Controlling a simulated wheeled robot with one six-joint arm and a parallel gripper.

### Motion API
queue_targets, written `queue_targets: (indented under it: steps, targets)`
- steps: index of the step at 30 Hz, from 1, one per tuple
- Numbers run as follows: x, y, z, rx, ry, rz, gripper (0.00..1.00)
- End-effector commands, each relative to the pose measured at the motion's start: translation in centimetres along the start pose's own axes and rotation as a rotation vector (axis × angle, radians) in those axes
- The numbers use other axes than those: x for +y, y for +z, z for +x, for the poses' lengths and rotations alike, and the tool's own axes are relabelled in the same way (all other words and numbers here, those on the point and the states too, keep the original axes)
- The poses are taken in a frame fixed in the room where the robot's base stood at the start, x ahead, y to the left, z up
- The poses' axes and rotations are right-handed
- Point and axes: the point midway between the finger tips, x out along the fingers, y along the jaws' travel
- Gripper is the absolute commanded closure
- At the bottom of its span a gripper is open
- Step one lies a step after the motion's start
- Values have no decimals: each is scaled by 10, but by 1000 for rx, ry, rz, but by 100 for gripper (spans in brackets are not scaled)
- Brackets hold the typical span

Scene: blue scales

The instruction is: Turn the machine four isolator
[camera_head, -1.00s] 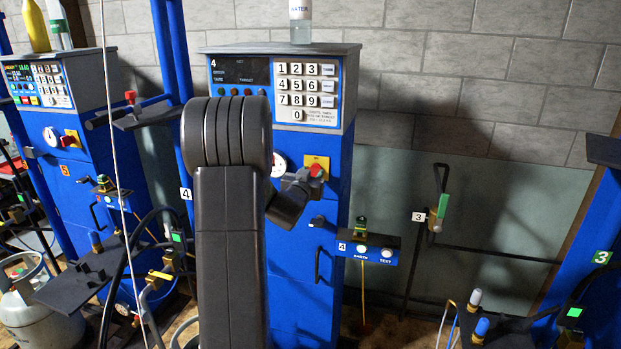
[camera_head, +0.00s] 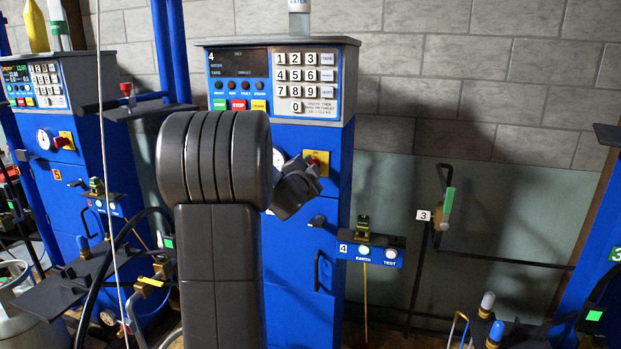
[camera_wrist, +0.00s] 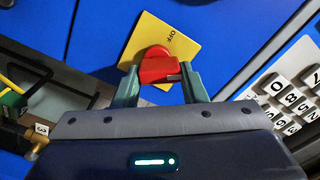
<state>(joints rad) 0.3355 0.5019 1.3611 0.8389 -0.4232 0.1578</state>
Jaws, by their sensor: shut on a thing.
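Machine four (camera_head: 290,230) is a blue cabinet marked 4 in the middle of the head view. Its isolator is a red knob (camera_wrist: 155,66) on a yellow plate (camera_wrist: 178,38), and the wrist view shows the word OFF on the plate. My gripper (camera_wrist: 160,80) has one finger on each side of the red knob and is shut on it. In the head view my gripper (camera_head: 300,183) reaches the yellow plate (camera_head: 322,158) and covers most of the knob. My dark arm hides the cabinet's left part.
A keypad (camera_head: 305,80) and display (camera_head: 238,63) sit above the isolator. A black handle (camera_head: 318,270) and a side box (camera_head: 370,249) with green and white buttons are below and right. Machine five (camera_head: 75,190) stands left.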

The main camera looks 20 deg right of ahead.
Motion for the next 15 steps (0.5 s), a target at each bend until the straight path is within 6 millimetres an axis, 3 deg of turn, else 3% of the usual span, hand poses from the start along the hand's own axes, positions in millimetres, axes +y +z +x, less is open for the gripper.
queue_targets:
  steps: [15]
  targets:
    - [4,0,0,2,0,444,85]
